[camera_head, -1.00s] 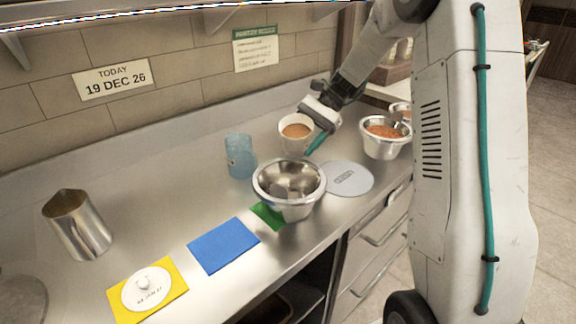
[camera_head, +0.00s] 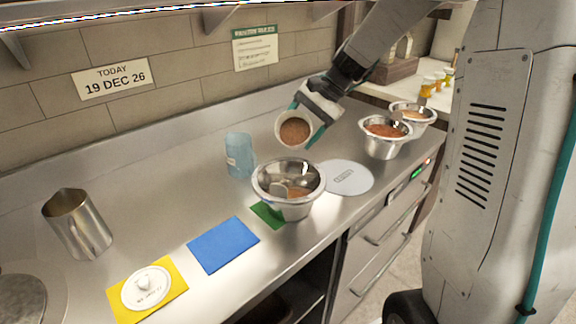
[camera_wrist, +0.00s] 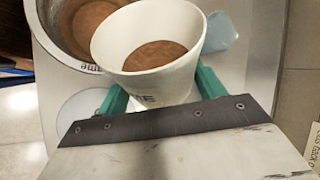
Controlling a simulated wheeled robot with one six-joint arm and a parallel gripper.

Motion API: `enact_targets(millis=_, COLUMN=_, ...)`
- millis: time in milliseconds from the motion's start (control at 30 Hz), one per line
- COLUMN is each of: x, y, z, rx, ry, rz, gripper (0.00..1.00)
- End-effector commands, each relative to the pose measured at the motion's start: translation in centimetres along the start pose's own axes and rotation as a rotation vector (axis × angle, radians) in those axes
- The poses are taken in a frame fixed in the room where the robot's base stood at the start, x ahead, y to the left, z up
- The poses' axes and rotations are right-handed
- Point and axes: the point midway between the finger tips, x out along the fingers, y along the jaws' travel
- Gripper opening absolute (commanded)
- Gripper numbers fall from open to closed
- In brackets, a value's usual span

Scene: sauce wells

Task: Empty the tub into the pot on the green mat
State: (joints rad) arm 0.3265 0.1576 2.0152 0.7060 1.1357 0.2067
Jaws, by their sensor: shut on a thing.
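My gripper (camera_head: 305,122) is shut on the white tub (camera_head: 303,113), its teal fingers on either side of it. The tub is tilted, its mouth facing the front, above and behind the metal pot (camera_head: 262,188). Brown contents show inside the tub, also in the wrist view (camera_wrist: 140,84). The pot stands on the green mat (camera_head: 266,214), which it mostly hides. Some brown shows low inside the pot, and the wrist view shows a brown patch in it (camera_wrist: 57,40). No stream between tub and pot is visible.
A blue translucent cup (camera_head: 239,157) stands left of the pot. A grey-white disc (camera_head: 349,178) lies to its right, with filled metal bowls (camera_head: 383,149) beyond. A blue mat (camera_head: 223,245), a yellow mat (camera_head: 120,307) with a white lid (camera_head: 146,288) and a metal pitcher (camera_head: 78,225) are at left.

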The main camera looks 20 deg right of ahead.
Motion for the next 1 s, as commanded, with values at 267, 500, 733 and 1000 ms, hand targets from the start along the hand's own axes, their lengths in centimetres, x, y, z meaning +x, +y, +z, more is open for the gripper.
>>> enact_targets(millis=267, x=-0.5, y=-0.3, z=0.3, rx=-0.042, ry=0.062, rz=-0.014, gripper=0.33)
enact_targets(millis=500, x=-0.9, y=-0.5, z=0.5, rx=-0.074, ry=0.111, rz=-0.026, gripper=0.32)
enact_targets(millis=733, x=-1.2, y=-0.7, z=0.8, rx=-0.107, ry=0.157, rz=-0.037, gripper=0.32)
enact_targets(millis=1000, x=-1.6, y=-0.9, z=1.1, rx=-0.144, ry=0.212, rz=-0.049, gripper=0.32)
